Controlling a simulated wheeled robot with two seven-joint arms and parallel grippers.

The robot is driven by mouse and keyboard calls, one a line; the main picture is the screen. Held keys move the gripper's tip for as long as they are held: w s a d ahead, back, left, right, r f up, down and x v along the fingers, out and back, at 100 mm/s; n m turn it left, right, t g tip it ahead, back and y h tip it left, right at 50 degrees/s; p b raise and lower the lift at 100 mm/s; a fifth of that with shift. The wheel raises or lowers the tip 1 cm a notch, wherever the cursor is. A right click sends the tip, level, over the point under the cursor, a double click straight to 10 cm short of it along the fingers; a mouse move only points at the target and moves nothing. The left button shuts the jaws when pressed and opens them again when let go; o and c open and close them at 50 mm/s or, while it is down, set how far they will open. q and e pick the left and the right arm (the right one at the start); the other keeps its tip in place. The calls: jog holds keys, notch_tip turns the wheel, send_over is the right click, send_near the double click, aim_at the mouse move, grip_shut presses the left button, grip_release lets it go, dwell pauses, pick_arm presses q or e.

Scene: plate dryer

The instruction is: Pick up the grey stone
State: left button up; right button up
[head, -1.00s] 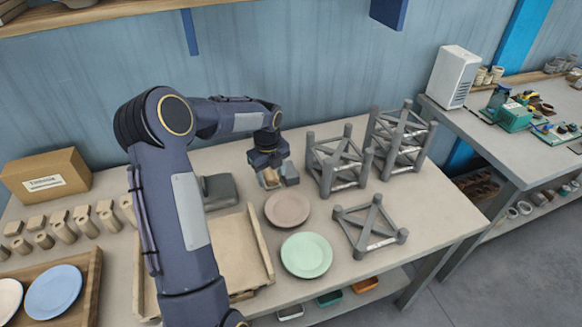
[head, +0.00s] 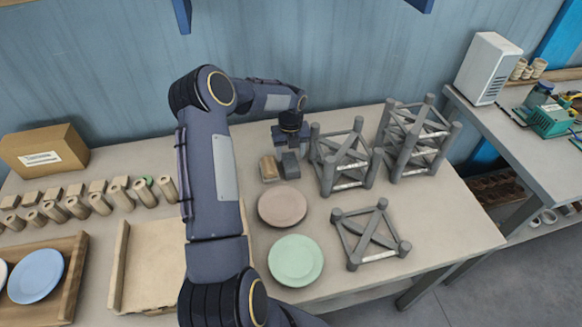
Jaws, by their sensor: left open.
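The grey stone (head: 290,167) appears as a small dark grey block on the table behind the pink-brown plate. It stands just right of a small tan block (head: 268,169). My left gripper (head: 288,151) is open, pointing down directly over the grey stone. The gripper hides the stone's upper part, and I cannot tell whether the fingers touch it. My right gripper is not in view.
Grey strut racks (head: 343,160) stand close right of the gripper. A low grey frame (head: 370,235) lies nearer. A pink-brown plate (head: 282,206) and a green plate (head: 295,261) lie in front. My left arm hides part of the wooden tray (head: 118,270).

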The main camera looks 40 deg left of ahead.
aim_at(290, 162)
pick_arm(q)
notch_tip(290, 162, down, 5)
jog(key=b, duration=0.2)
jog(key=shift+a+r+b, duration=0.1)
jog(key=shift+b, duration=0.2)
jog(key=shift+r, duration=0.1)
jog(key=shift+c, duration=0.5)
jog(key=c, duration=0.8)
jog(key=shift+c, duration=0.2)
jog(key=shift+r, duration=0.1)
